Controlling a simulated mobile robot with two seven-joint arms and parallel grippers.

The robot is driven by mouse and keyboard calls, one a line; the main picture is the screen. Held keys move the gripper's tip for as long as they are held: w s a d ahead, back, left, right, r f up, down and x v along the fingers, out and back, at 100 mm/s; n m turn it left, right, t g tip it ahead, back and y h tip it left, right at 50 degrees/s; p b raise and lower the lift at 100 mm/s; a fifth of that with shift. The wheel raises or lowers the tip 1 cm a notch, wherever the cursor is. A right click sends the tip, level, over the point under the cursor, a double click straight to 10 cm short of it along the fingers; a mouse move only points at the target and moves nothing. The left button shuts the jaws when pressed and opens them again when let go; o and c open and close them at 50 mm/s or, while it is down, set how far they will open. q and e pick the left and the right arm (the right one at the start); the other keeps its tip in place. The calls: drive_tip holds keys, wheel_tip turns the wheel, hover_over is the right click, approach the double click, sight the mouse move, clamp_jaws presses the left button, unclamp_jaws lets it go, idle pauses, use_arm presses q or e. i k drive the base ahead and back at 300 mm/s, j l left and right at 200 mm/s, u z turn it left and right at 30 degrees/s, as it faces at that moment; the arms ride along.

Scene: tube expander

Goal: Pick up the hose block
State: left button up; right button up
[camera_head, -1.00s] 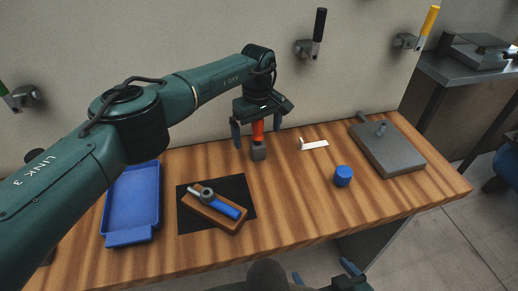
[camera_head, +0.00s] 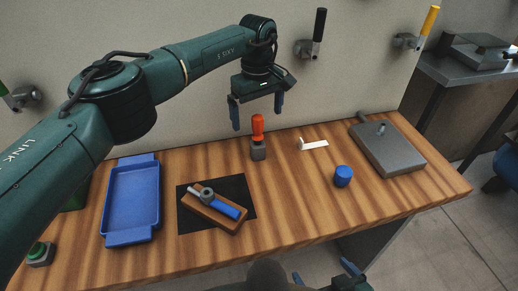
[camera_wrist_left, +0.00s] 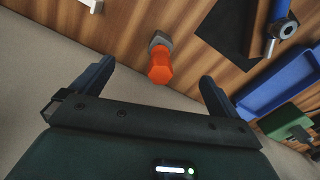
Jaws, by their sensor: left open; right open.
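A small grey block with an orange upright piece (camera_head: 257,128), which looks like the hose block, stands near the back edge of the wooden table. It also shows in the left wrist view (camera_wrist_left: 160,66), between and beyond the fingers. My left gripper (camera_head: 257,110) is open and empty, with its fingers pointing down just above the orange piece. The orange piece stands upright and apart from the fingers. My right gripper (camera_head: 324,274) is open at the bottom edge of the head view, with only its fingertips and part of its body showing.
A blue tray (camera_head: 132,203) lies at the left. A blue-handled tool (camera_head: 222,205) rests on a brown block on a black mat (camera_head: 240,187). A white piece (camera_head: 314,145), a blue cap (camera_head: 343,176) and a grey plate fixture (camera_head: 388,150) stand to the right.

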sight(229, 217)
drive_tip(key=k, duration=1.5)
